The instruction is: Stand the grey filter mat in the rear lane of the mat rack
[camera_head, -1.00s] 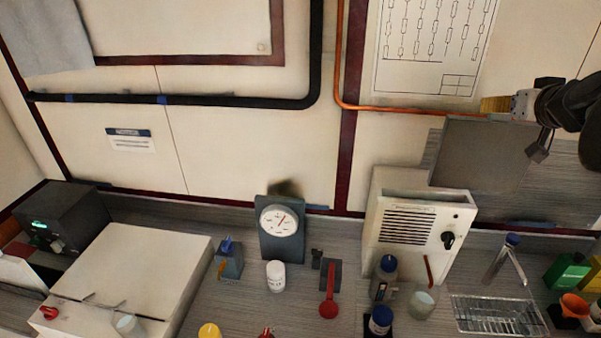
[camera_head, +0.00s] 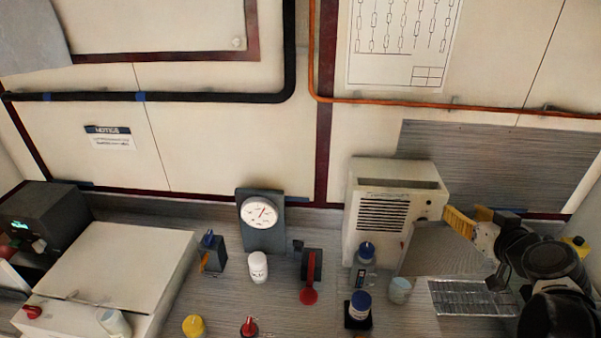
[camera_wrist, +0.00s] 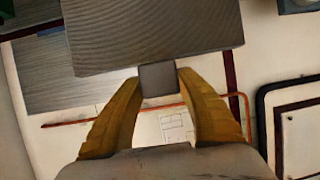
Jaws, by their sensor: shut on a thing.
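The grey filter mat (camera_head: 440,252) is a flat, finely ribbed panel. It hangs tilted to the right of the beige vented box in the head view, and it fills the upper middle of the wrist view (camera_wrist: 150,38). My gripper (camera_head: 468,220), with yellow fingers, is shut on a small grey tab (camera_wrist: 157,80) at the mat's edge. A wire rack (camera_head: 475,298), apparently the mat rack, lies on the counter just below the mat's lower edge. My arm hides part of the rack's right side. I cannot tell whether mat and rack touch, or which lane the mat lines up with.
The beige vented box (camera_head: 390,210) with an open top slot stands left of the mat. A cup (camera_head: 400,290), a blue-capped jar (camera_head: 361,305) and a bottle (camera_head: 364,265) stand close to the rack's left. A yellow item (camera_head: 577,245) is behind my arm.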

